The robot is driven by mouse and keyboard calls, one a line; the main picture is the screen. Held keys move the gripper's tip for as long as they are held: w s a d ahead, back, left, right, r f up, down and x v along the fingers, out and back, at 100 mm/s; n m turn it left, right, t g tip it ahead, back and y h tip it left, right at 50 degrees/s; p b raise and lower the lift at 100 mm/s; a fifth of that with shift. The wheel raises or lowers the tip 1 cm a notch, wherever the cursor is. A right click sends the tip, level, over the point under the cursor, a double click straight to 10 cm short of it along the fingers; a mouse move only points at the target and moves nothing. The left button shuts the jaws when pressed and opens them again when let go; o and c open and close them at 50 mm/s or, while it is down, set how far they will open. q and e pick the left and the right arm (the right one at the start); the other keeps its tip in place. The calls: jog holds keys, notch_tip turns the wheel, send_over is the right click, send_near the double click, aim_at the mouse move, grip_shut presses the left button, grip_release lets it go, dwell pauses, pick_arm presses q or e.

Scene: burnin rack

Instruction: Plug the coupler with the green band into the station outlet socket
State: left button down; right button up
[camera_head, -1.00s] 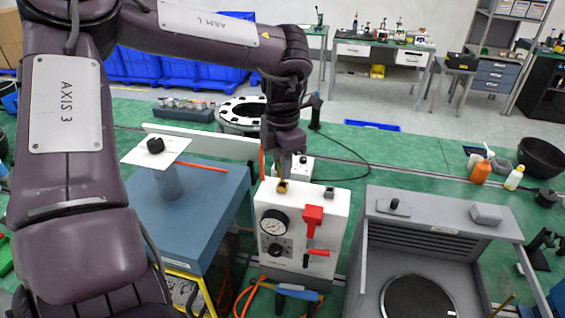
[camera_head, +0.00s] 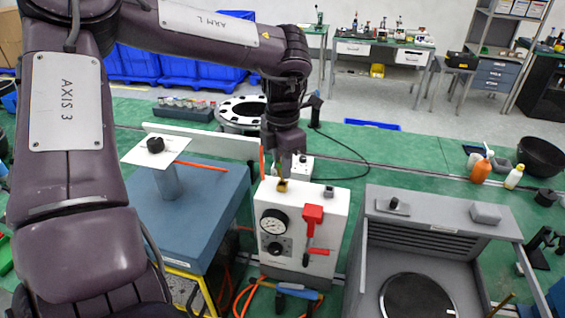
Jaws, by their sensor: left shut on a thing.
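The white station box (camera_head: 330,230) stands at the middle, with a round gauge, a dark knob and a red lever on its front. A small brass-coloured socket (camera_head: 282,187) is on its top, near the left end. My left gripper (camera_head: 286,168) points down just above this socket. It is shut on a slim brass-coloured coupler, largely hidden by the fingers. I cannot see a green band on it, nor tell whether its tip is inside the socket or only over it. My right gripper is out of view.
A blue-grey block (camera_head: 215,205) with a white plate on a post stands left of the station. A grey open-topped machine (camera_head: 440,225) stands to the right. Orange hoses and a blue-handled tool (camera_head: 296,291) are below the station front. A black cable crosses the green bench behind.

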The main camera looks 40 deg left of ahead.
pick_arm(q)
jog(key=shift+f+b, duration=0.65)
jog(key=shift+f, duration=0.4)
jog(key=shift+f, duration=0.15)
jog(key=c, duration=1.2)
grip_release()
jog(key=shift+r+b, duration=0.45)
jog(key=shift+r, duration=0.05)
notch_tip(320, 180, up, 6)
jog(key=shift+r+b, duration=0.15)
jog(key=shift+b, duration=0.6)
jog(key=shift+r, duration=0.25)
